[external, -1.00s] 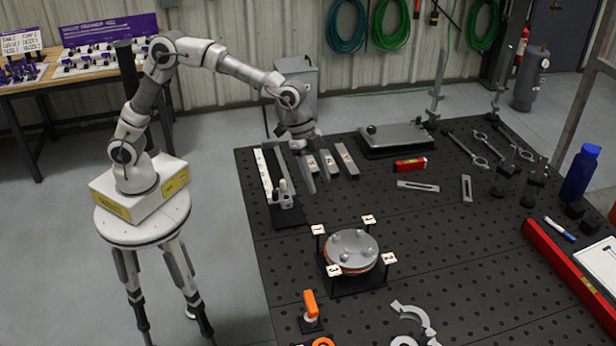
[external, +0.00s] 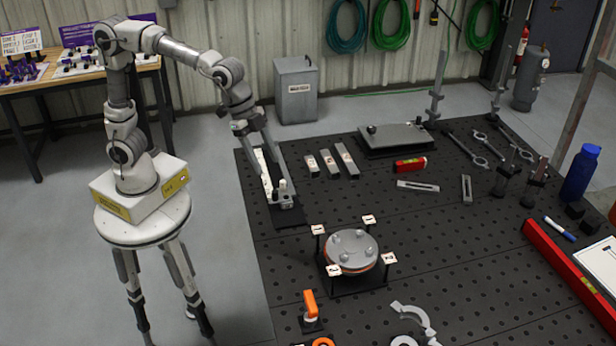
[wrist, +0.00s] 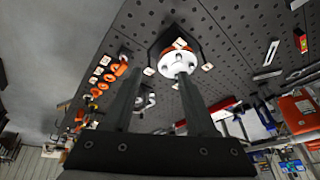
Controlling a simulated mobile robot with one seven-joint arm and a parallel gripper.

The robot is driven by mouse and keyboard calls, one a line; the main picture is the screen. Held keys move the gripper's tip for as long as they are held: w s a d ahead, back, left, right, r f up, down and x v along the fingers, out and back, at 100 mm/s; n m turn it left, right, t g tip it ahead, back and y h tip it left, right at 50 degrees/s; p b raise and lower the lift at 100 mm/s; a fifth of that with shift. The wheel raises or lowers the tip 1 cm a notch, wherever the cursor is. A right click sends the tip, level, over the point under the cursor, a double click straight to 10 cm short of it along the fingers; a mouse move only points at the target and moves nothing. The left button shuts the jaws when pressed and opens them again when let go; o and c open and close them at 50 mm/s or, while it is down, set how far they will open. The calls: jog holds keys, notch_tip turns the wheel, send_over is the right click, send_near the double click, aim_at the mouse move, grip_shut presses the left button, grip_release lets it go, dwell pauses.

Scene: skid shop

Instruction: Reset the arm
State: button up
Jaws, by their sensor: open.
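My gripper (external: 265,160) is at the left edge of the black perforated table (external: 290,255) in the external view. Its two long grey fingers point down and are spread apart with nothing between them. They appear in front of the narrow fixture (external: 287,201) with light bars on it; whether they touch it I cannot tell. My arm is bent at the elbow, on its white round stand. In the wrist view the open fingers (wrist: 156,82) reach toward the table, with the round flange piece (wrist: 177,63) beyond them.
Three grey blocks (external: 331,163) lie right of my gripper. The flange assembly (external: 351,250) with four-cornered posts stands mid-table. An orange-handled valve (external: 311,308) is at the front. A grey bin (external: 296,90) stands behind.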

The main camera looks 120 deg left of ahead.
jog(key=s+d+f+n, duration=0.1)
jog(key=s+d, duration=0.2)
jog(key=s, duration=0.9)
jog(key=s+d+f+n+t, duration=0.1)
jog(key=s+d, duration=0.2)
jog(key=s, duration=0.9)
jog(key=shift+s+d+f, duration=0.2)
jog(key=shift+s+d, duration=0.1)
jog(key=shift+s, duration=0.1)
dwell(0.5)
